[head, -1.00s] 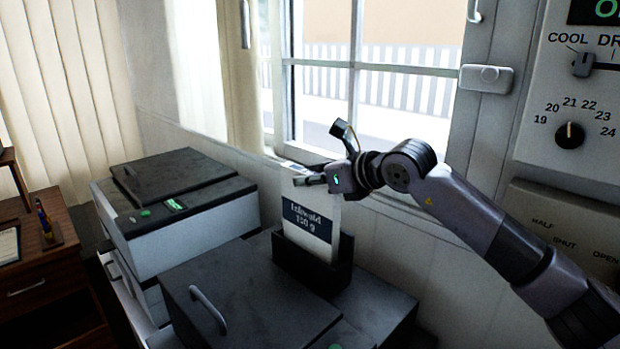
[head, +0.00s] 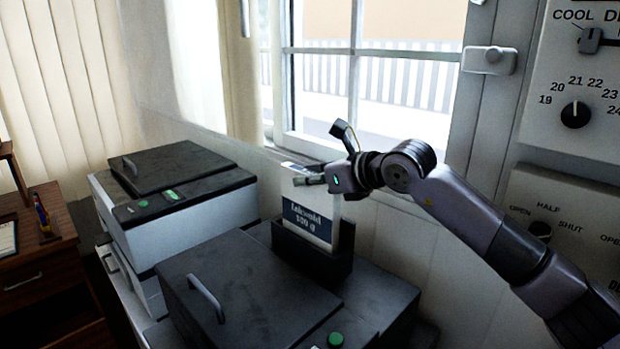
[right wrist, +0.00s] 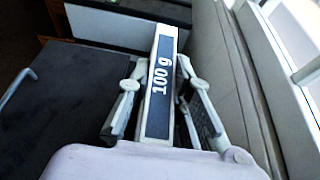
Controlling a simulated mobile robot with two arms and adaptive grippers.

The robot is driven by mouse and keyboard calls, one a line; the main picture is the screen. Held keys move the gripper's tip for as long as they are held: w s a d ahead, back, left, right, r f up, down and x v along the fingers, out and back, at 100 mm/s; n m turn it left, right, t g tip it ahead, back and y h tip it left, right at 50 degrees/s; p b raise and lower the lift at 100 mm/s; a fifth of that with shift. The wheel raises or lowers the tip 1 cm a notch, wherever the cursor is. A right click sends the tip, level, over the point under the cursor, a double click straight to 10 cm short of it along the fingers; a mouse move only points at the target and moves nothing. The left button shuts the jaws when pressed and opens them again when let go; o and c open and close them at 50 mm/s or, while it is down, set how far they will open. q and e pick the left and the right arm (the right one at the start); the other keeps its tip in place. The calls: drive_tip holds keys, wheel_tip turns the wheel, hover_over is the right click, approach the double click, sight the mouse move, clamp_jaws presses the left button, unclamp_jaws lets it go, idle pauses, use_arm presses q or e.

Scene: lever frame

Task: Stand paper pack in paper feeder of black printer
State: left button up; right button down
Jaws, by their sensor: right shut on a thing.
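A white paper pack (head: 311,222) with a dark blue label stands upright in the dark paper feeder (head: 308,266) of the black printer (head: 248,290). Its lower part is hidden behind the feeder's front wall. In the right wrist view, the pack's narrow face (right wrist: 160,85), marked "100 g", shows between the two fingers of my right gripper (right wrist: 162,105). My left gripper is not in view.
A white printer with a dark lid (head: 175,190) stands to the left, apart from the black one. A wooden desk (head: 45,270) is at far left. The window (head: 375,80) and its sill lie close behind the feeder. A control panel (head: 575,90) is at right.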

drive_tip(key=shift+f, duration=0.2)
drive_tip(key=c, duration=1.4)
unclamp_jaws()
drive_tip(key=shift+o, duration=0.2)
drive_tip(key=v, duration=1.2)
drive_tip(key=shift+f, duration=0.2)
